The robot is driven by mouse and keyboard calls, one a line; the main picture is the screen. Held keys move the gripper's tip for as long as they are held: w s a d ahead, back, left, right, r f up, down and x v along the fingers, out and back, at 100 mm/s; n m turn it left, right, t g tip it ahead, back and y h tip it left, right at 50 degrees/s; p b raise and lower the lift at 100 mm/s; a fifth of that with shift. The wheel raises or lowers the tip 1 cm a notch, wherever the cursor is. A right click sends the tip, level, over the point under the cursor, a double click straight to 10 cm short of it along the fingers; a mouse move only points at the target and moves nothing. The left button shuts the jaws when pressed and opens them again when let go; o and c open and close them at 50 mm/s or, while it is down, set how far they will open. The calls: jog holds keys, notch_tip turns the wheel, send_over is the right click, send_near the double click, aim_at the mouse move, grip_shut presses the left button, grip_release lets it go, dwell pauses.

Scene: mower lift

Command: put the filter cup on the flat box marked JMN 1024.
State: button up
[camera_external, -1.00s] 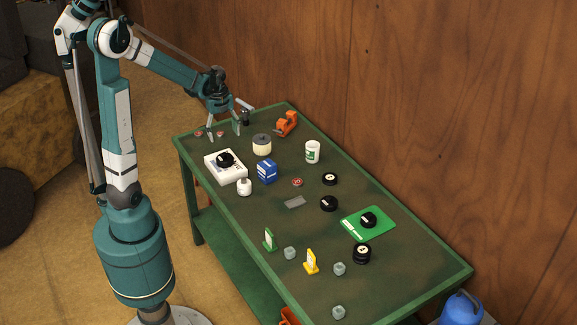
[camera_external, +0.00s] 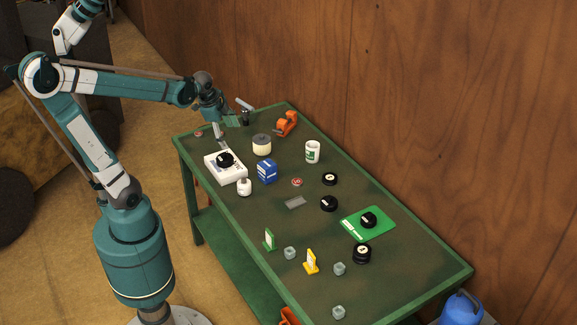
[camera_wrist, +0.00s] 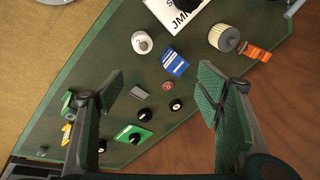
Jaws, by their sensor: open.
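The cream ribbed cylinder with a darker top, which looks like the filter cup (camera_external: 262,147), stands upright on the table. It also shows in the wrist view (camera_wrist: 224,38). The flat white box marked JMN (camera_external: 238,177) lies at the left edge, with a black knob-like piece (camera_external: 226,159) on top. In the wrist view the box (camera_wrist: 178,14) is cut off by the top edge, and only part of its marking shows. My gripper (camera_external: 231,131) is open and empty above the table's far left end, behind the box and left of the cup. Its spread fingers (camera_wrist: 158,88) frame the wrist view.
Black round pieces, a green mat (camera_external: 382,226) and small signs lie farther right. A wooden wall (camera_external: 430,110) runs behind the table.

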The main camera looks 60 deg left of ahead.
jog(key=s+d+r+n+t, duration=0.3)
jog(key=s+d+n, duration=0.5)
jog(key=d, duration=0.3)
jog(key=shift+d+r+n+h, duration=0.15)
jog(key=shift+r+n+h, duration=0.05)
jog(key=shift+n+h, duration=0.25)
